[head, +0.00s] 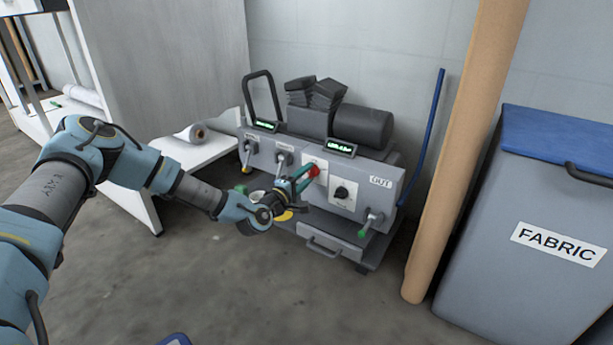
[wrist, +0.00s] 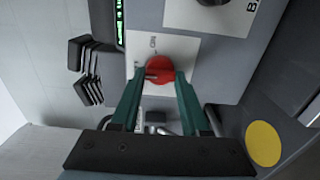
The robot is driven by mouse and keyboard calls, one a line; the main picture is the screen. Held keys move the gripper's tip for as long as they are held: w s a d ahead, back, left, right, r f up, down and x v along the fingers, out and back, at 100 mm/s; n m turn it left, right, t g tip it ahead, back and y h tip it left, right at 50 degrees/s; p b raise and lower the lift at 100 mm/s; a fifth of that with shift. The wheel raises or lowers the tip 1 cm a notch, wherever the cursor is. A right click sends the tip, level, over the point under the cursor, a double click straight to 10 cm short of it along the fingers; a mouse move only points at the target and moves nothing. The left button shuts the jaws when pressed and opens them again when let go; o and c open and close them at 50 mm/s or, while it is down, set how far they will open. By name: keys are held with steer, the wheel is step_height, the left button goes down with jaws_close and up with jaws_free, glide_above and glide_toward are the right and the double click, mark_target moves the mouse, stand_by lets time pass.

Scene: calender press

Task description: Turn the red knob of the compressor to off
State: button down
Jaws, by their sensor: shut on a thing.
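The compressor (head: 375,172) is a grey machine against the back wall, with several levers and knobs on its front panel. The red knob (head: 313,171) is on a white plate in the middle of that panel. In the wrist view the red knob (wrist: 160,70) lies between the tips of my green fingers. My gripper (head: 305,177) is shut on the red knob, and it also shows in the wrist view (wrist: 159,80). Lettering on the white plate (wrist: 185,48) is too small to read surely, and part of the plate is hidden by my fingers.
A black knob (head: 342,192) sits right of the red one. A brown roll (head: 462,150) and a FABRIC bin (head: 530,215) stand at right.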

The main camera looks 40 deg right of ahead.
steer(key=shift+c, duration=1.9)
jaws_free()
steer(key=p+v, duration=0.4)
steer(key=v, duration=0.7)
steer(key=shift+w, duration=0.1)
